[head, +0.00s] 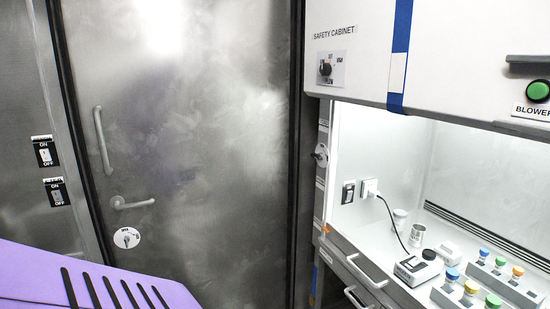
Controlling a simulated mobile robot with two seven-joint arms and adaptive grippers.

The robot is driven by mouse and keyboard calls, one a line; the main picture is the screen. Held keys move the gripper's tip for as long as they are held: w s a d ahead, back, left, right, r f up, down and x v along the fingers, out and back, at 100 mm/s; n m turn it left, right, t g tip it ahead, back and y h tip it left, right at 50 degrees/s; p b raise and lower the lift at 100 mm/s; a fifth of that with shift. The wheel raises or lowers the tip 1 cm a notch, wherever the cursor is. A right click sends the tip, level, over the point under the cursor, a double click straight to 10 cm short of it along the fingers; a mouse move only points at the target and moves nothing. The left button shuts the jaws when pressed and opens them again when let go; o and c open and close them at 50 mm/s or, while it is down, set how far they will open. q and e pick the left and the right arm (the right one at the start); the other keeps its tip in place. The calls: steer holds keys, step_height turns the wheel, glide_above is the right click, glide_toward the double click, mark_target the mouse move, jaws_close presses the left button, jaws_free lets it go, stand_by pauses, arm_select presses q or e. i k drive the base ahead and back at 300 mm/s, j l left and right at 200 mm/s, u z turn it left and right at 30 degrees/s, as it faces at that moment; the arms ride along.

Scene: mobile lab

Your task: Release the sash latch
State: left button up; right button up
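The safety cabinet (440,45) fills the right side of the head view. Its front sash stands raised, with the lit interior open below it. A small metal turn-latch (320,155) on a round plate sits on the cabinet's left post, beside the opening; it may be the sash latch, but its label is too small to read. A black rotary knob (325,68) with a marked plate is on the upper front panel under the "SAFETY CABINET" label. Neither of my grippers is in view.
A closed metal door (200,170) with handles stands at left. Two ON/OFF switches (50,170) are on the wall. A green blower button (538,91) is at the right. Inside the cabinet are a small black-topped device (419,267) and several capped vials (470,287). Drawer handles (366,271) project below.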

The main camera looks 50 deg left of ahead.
mark_target(319, 156)
steer(key=u, duration=1.45)
